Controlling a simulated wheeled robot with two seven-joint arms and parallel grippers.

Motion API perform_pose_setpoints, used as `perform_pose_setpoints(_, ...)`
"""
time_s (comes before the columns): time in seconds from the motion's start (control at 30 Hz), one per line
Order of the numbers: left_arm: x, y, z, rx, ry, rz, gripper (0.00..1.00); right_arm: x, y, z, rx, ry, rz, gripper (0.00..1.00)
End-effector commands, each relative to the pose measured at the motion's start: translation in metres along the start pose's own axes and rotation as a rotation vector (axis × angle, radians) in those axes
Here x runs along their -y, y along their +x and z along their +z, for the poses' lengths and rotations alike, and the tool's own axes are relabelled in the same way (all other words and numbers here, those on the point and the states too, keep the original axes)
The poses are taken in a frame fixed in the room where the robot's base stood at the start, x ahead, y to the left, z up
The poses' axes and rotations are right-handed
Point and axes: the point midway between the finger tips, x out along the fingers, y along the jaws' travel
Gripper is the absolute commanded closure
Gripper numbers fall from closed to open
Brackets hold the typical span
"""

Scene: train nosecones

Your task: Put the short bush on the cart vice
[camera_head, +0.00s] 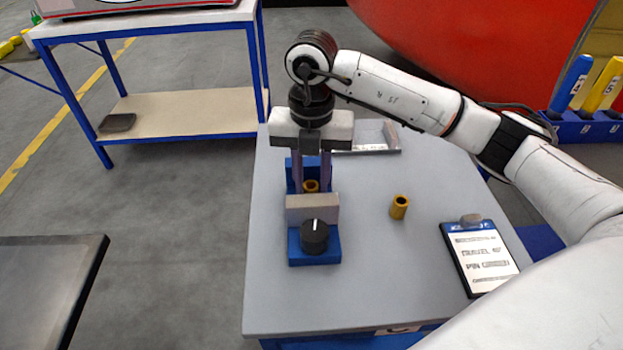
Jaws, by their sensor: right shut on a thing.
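The blue cart vice (314,257) stands on the grey cart top, with a grey jaw block and a black knob at its near end. My right gripper (311,184) points down over the vice, behind the near jaw block. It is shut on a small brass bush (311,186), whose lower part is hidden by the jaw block. I cannot tell whether the bush touches the vice. A second brass bush (399,207) stands upright on the cart top to the right of the vice. The held bush's length is hard to judge. My left gripper is not in view.
A clipboard (480,256) lies at the right of the cart top (375,285). A blue rack (590,125) with coloured handles is at the far right. A blue-framed shelf table (180,112) stands at the back left.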

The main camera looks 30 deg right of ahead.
Motion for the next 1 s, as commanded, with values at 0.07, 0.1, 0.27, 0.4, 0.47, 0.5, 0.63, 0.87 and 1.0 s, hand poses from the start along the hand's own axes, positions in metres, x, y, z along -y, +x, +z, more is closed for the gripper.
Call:
perform_pose_setpoints(0.07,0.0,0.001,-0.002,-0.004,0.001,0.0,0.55,0.0,0.001,0.0,0.0,0.0,0.0,1.0)
perform_pose_setpoints(0.1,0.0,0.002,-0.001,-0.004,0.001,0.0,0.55,0.0,0.002,0.0,0.0,0.0,0.0,1.0)
perform_pose_setpoints(0.27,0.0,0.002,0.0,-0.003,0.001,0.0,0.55,0.0,0.003,0.0,-0.001,0.0,0.0,0.59)
perform_pose_setpoints(0.4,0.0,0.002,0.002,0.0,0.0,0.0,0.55,0.0,0.003,0.0,-0.001,0.0,0.0,0.56)
perform_pose_setpoints(0.47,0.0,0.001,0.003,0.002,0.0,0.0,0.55,0.0,0.003,0.0,-0.001,0.0,0.0,0.56)
perform_pose_setpoints(0.5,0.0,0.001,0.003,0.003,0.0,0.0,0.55,0.0,0.003,0.0,-0.001,0.0,0.0,0.56)
perform_pose_setpoints(0.63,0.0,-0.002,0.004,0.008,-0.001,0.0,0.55,0.0,-0.002,0.0,-0.001,0.0,0.0,0.56)
perform_pose_setpoints(0.87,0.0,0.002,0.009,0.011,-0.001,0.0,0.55,-0.001,-0.035,0.001,0.003,-0.001,0.004,0.56)
perform_pose_setpoints(1.0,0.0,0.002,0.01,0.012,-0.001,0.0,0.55,-0.001,-0.068,0.001,0.004,-0.001,0.003,0.56)
